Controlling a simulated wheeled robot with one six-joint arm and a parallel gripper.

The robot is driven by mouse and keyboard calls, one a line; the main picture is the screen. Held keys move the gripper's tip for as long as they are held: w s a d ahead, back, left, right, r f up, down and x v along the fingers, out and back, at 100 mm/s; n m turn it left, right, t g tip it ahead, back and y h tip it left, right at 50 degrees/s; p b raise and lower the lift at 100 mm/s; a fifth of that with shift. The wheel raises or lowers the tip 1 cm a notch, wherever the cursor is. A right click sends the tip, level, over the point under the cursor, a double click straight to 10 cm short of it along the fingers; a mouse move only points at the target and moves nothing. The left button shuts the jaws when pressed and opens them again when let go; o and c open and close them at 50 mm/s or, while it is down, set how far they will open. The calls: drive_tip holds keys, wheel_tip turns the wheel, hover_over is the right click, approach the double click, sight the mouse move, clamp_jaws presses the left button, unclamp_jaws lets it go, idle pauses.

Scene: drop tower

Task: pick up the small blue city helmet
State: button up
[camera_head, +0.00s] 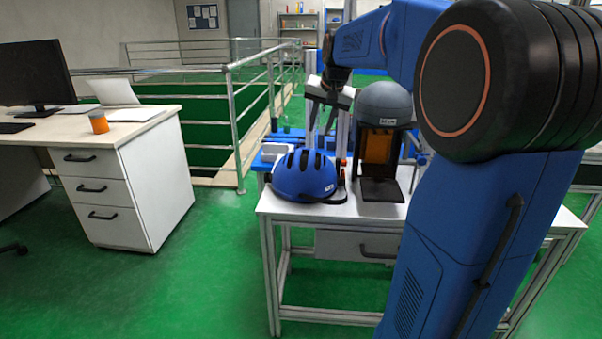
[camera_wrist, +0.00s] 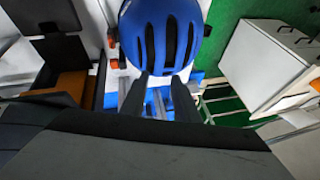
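The blue city helmet (camera_head: 304,178), with dark vents, sits dome up on the front left of a white table. It also fills the top middle of the wrist view (camera_wrist: 150,22). My gripper (camera_head: 321,132) is above and behind the helmet in the head view, pointing down. In the wrist view, my gripper (camera_wrist: 161,82) shows two dark fingers apart with nothing held between them. The fingertips overlap the helmet's near edge there; whether they touch it I cannot tell.
A grey helmet (camera_head: 385,103) rests on a dark stand with an orange panel (camera_head: 378,147), right of the blue helmet. The white table (camera_head: 330,215) has a drawer. A desk with drawers (camera_head: 150,180) and metal railings (camera_head: 235,120) stand left. Green floor between is clear.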

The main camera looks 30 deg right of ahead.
sight(313, 152)
drive_tip(key=x, duration=1.2)
drive_tip(key=shift+f, duration=0.4)
drive_tip(key=shift+c, duration=0.5)
clamp_jaws()
